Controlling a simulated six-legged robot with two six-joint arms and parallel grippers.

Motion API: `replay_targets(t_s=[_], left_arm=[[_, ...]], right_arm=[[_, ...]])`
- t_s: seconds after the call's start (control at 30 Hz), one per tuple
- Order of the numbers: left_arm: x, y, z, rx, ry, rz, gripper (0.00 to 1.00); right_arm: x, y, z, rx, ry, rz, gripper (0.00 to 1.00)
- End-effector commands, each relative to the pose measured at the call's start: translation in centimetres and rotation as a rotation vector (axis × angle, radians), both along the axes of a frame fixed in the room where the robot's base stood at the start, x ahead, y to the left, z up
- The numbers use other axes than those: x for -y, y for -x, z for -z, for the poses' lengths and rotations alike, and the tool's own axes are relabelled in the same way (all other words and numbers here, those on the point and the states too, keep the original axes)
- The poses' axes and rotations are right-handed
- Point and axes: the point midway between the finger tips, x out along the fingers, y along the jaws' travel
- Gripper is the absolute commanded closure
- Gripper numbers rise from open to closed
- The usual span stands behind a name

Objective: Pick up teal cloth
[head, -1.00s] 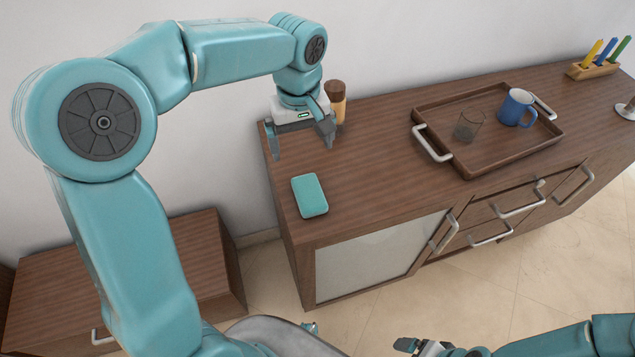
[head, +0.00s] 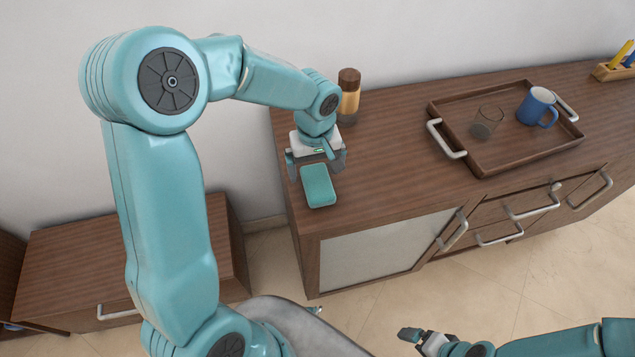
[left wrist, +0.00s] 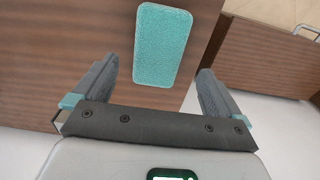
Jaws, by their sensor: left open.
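The teal cloth (head: 318,187) is a small folded rectangle with rounded corners, lying flat near the left end of the wooden cabinet top. My left gripper (head: 316,171) is open above the cloth's far end. In the left wrist view the cloth (left wrist: 163,45) shows ahead of the open left fingers (left wrist: 157,85), roughly centred between them, with nothing held. My right gripper (head: 412,336) is low at the bottom of the head view, away from the cabinet top; its jaw state is unclear.
A wooden tray (head: 470,165) with a glass (head: 487,122) and a blue mug (head: 537,107) stands to the right. A brown-capped jar (head: 349,97) stands behind the left gripper. The cabinet top (head: 390,175) between cloth and tray is clear. A lower cabinet (head: 120,245) is at left.

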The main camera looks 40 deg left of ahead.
Motion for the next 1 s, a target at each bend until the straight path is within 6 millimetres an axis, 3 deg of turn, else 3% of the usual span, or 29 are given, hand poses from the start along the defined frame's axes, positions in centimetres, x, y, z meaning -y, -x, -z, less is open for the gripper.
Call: replay_targets(t_s=[0.2, 0.47, 0.5, 0.67, 0.77, 1.0], left_arm=[[0.1, -0.1, 3.2, -0.003, 0.001, 0.0, 0.01], [0.1, -0.2, 3.6, -0.001, 0.0, 0.001, 0.01], [0.1, -0.2, 3.6, -0.001, 0.0, 0.001, 0.08], [0.1, -0.2, 3.6, -0.001, 0.0, 0.0, 0.6], [0.1, -0.2, 3.6, -0.001, 0.0, 0.0, 0.66], [0.1, -0.2, 3.4, 0.0, 0.0, 0.0, 0.66]], right_arm=[[0.0, 0.0, -0.3, 0.0, 0.0, 0.0, 0.06], [0.0, 0.0, -0.2, 0.0, 0.0, 0.0, 0.06], [0.0, 0.0, -0.2, 0.0, 0.0, 0.0, 0.06], [0.0, 0.0, -0.2, 0.0, 0.0, 0.0, 0.06], [0.0, 0.0, -0.2, 0.0, 0.0, 0.0, 0.06], [0.0, 0.0, -0.3, 0.0, 0.0, 0.0, 0.06]])
